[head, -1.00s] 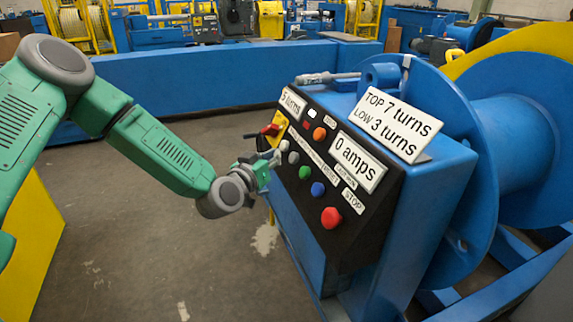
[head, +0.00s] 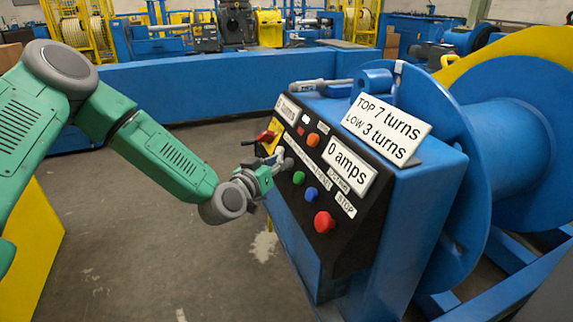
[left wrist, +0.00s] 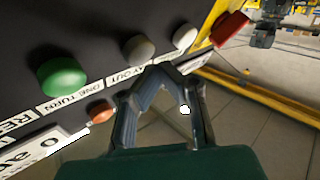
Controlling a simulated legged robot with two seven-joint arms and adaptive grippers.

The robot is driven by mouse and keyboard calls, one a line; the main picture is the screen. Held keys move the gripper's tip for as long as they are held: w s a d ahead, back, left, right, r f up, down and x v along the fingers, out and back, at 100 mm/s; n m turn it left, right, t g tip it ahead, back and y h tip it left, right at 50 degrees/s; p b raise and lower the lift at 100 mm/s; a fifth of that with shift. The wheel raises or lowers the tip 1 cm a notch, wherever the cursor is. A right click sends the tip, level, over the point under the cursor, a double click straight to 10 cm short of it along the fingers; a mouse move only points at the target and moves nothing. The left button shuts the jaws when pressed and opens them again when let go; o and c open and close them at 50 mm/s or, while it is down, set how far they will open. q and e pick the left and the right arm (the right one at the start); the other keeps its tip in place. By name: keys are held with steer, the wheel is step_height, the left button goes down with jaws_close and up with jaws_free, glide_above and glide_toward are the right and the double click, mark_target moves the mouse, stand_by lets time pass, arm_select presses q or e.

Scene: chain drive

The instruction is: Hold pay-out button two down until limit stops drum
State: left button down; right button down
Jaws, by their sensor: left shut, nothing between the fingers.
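My left gripper (head: 278,166) is shut and empty, with its fingertips close to the panel's upper left buttons in the head view. In the left wrist view its closed fingertips (left wrist: 172,70) lie just below a grey button (left wrist: 138,50) and a white button (left wrist: 185,38). A label reading PAY OUT runs beside the grey button; I cannot read which is number two. I cannot tell whether the fingers touch a button. The blue drum (head: 520,140) stands behind the panel. A card (head: 388,130) reads TOP 7 turns, LOW 3 turns. My right gripper is out of view.
The black panel also carries a green button (head: 298,177), a blue button (head: 312,194), a red stop button (head: 324,222), an orange button (head: 313,140) and a red-handled switch (head: 266,136). The amps display (head: 348,164) reads 0; the turns display (head: 287,107) is blurred.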

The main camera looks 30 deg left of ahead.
arm_select(q)
steer(key=shift+w+d+f, duration=0.1)
steer(key=shift+w+d, duration=0.1)
steer(key=shift+d, duration=0.15)
stand_by(0.6)
steer(key=shift+a+f, duration=0.15)
steer(key=shift+a, duration=0.15)
